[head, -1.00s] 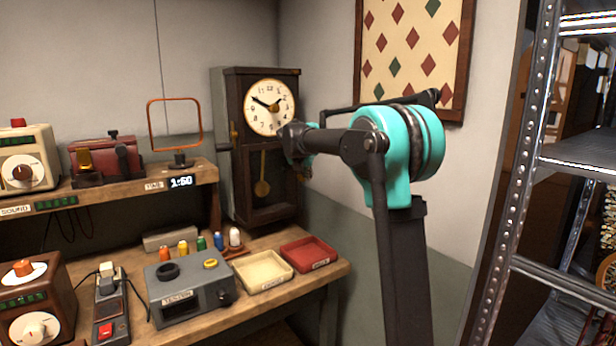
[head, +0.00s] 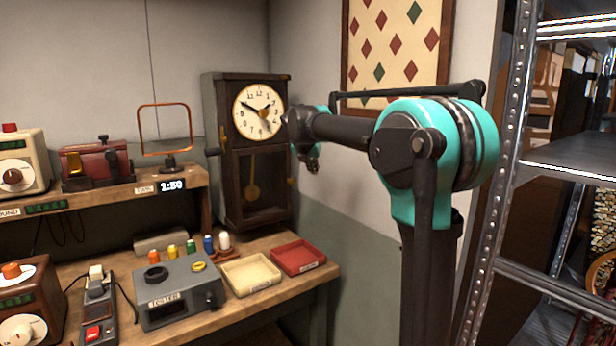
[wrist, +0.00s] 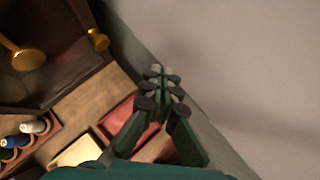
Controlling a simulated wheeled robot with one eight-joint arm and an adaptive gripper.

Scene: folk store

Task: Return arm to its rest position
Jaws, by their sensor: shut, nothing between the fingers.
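My gripper (wrist: 160,88) shows in the wrist view with its fingertips together and nothing between them. In the head view the gripper (head: 313,163) hangs at the end of my raised arm, just right of the clock, partly hidden by the wrist. The arm reaches away from me and to the left, above the workbench's right end. The pendulum clock (head: 232,190) stands upright against the wall, its dial lit and its pendulum behind glass. In the wrist view the red tray (wrist: 118,118) lies below and left of the fingers.
The bench (head: 120,275) holds a grey tester (head: 180,290), coloured spools, a cream tray (head: 250,273) and a red tray (head: 299,258). A metal shelf rack (head: 490,220) stands close on the right. A diamond-patterned panel (head: 397,45) hangs on the back wall.

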